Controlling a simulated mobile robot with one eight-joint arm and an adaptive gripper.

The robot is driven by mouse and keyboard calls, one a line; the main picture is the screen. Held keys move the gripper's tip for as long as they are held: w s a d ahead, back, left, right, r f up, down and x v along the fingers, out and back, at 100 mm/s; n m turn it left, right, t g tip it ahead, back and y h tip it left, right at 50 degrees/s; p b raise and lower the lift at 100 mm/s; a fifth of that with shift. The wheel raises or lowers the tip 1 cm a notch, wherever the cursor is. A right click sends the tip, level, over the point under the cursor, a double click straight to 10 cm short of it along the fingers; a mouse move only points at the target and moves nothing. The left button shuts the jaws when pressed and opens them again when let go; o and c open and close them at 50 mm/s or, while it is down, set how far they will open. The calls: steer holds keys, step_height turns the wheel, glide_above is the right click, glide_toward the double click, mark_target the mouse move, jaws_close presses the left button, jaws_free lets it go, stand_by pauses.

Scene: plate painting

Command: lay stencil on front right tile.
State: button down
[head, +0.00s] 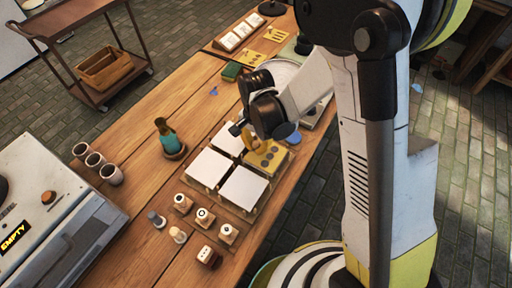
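A yellow stencil (265,157) with dark holes lies on or just above the right-hand place of a group of square tiles. Whatever is under it is hidden. White tiles show at the left (209,167), at the near side (243,188) and at the far side (229,138), the last partly covered by my gripper. My gripper (243,131) is beside the stencil's upper left edge, by an upright yellow-orange piece (248,140) that may be its handle. Dark fingers partly cover this piece, so I cannot tell whether they grip it.
Several stamps (204,217) stand in front of the tiles. A teal bottle (165,134) and brown cups (96,160) are at the left. More yellow stencils (275,35) lie at the far end, near a white-card rack (240,34). A blue round thing (286,131) is behind the stencil.

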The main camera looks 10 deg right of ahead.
steer(key=shift+f, duration=0.15)
steer(key=c, duration=2)
jaws_free()
steer(key=shift+f, duration=0.1)
steer(key=o, duration=0.5)
steer(key=r+p, duration=0.2)
steer(key=r, duration=0.4)
steer(key=r+p, duration=0.3)
steer(key=r, duration=0.3)
steer(key=shift+w+r, duration=0.2)
steer(key=shift+r, duration=0.1)
steer(key=shift+s+d+r+n+t, duration=1.3)
steer(key=shift+s+d+r, duration=0.75)
steer(key=shift+r, duration=0.75)
steer(key=shift+s+d+r+n+t, duration=1.3)
steer(key=shift+s+d+r, duration=0.35)
steer(key=shift+d+r, duration=0.95)
steer(key=shift+s+d+r+n+t, duration=1.25)
steer(key=shift+s+d+r, duration=0.75)
steer(key=shift+r, duration=0.95)
steer(key=shift+w+d, duration=0.1)
steer(key=shift+w, duration=0.05)
